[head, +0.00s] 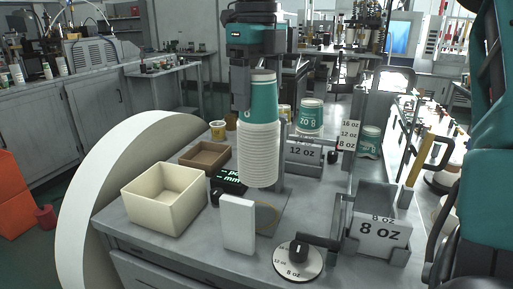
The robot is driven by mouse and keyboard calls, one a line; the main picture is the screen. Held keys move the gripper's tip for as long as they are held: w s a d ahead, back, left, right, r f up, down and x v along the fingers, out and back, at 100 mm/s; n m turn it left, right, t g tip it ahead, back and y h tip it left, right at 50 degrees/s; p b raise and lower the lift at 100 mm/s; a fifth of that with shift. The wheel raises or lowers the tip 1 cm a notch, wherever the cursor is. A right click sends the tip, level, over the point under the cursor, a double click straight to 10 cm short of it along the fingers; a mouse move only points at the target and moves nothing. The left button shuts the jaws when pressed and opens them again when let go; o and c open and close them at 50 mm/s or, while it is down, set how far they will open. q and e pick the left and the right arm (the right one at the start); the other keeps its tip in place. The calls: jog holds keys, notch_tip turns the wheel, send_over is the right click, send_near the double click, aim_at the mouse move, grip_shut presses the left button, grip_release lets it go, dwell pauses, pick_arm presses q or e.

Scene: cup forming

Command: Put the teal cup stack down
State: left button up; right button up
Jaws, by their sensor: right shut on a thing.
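The teal cup stack (261,145) is a tall nest of cups, with a teal-sided cup on top and several white rims below. It is upright in the middle of the head view. My right gripper (252,90) comes down from above and is shut on the teal upper part of the stack. The bottom of the stack appears to hang over the grey table (185,232); the exact gap cannot be told. My left gripper is not in view.
A cream bin (164,196), a brown tray (205,158) and a white block (238,224) stand left and front. A dial (298,261) and an 8 oz holder (379,231) are at front right. Other cups (309,117) stand behind, near a 12 oz holder (303,152).

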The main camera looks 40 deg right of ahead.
aim_at(258, 141)
notch_tip(258, 141, down, 10)
jog(key=shift+r+b, duration=0.1)
jog(key=shift+b, duration=0.25)
jog(key=o, duration=1.3)
jog(key=shift+o, duration=0.2)
notch_tip(258, 141, up, 12)
jog(key=shift+f+p, duration=0.1)
jog(key=shift+p, duration=0.6)
